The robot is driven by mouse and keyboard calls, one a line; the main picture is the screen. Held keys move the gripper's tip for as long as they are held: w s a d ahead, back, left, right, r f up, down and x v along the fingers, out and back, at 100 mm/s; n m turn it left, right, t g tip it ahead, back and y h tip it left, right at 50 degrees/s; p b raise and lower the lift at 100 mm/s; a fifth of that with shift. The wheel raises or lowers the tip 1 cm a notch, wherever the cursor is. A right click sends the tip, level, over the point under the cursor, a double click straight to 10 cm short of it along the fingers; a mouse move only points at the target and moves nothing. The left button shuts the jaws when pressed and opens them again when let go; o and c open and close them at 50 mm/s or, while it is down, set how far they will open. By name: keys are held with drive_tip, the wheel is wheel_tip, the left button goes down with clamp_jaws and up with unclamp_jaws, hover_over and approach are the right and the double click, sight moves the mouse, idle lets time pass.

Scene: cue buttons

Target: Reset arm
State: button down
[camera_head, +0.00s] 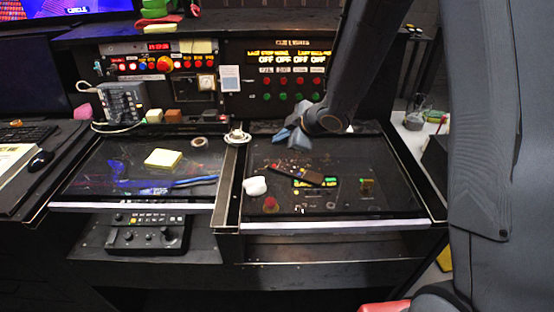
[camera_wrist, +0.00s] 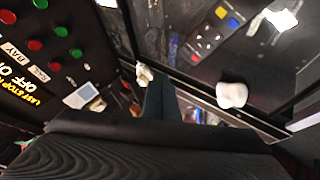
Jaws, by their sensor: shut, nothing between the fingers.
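My gripper (camera_head: 290,137) hangs over the back of the right-hand dark desk panel in the head view. It is shut and holds nothing. In the wrist view its fingers (camera_wrist: 160,97) show as a dark wedge at the centre. The cue lights panel (camera_head: 292,75) stands upright behind it, with rows of red and green buttons below lit OFF signs. Some of these buttons (camera_wrist: 55,48) also show at the left of the wrist view. My gripper is apart from the buttons.
A white rounded object (camera_head: 255,186) lies on the right panel, left of a red button (camera_head: 270,204). A yellow sticky pad (camera_head: 163,158) and a blue cable (camera_head: 195,181) lie on the left panel. A small white object (camera_head: 237,136) stands on the divider between the panels.

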idle(0.6)
drive_tip(key=s+d+m+g+h+b, duration=0.1)
drive_tip(key=s+d+m+h, duration=0.3)
drive_tip(key=d, duration=0.3)
drive_tip(key=s+d+m+h+b, duration=0.2)
drive_tip(key=s+d+m, duration=0.3)
drive_tip(key=d+m, duration=0.15)
drive_tip(key=s+d+m+g+b, duration=0.1)
drive_tip(key=s+m+g, duration=0.3)
drive_tip(key=s, duration=1)
drive_tip(key=shift+s+d+f+m+g, duration=0.15)
drive_tip(key=shift+s+d+m+g, duration=0.15)
drive_tip(key=shift+m, duration=0.95)
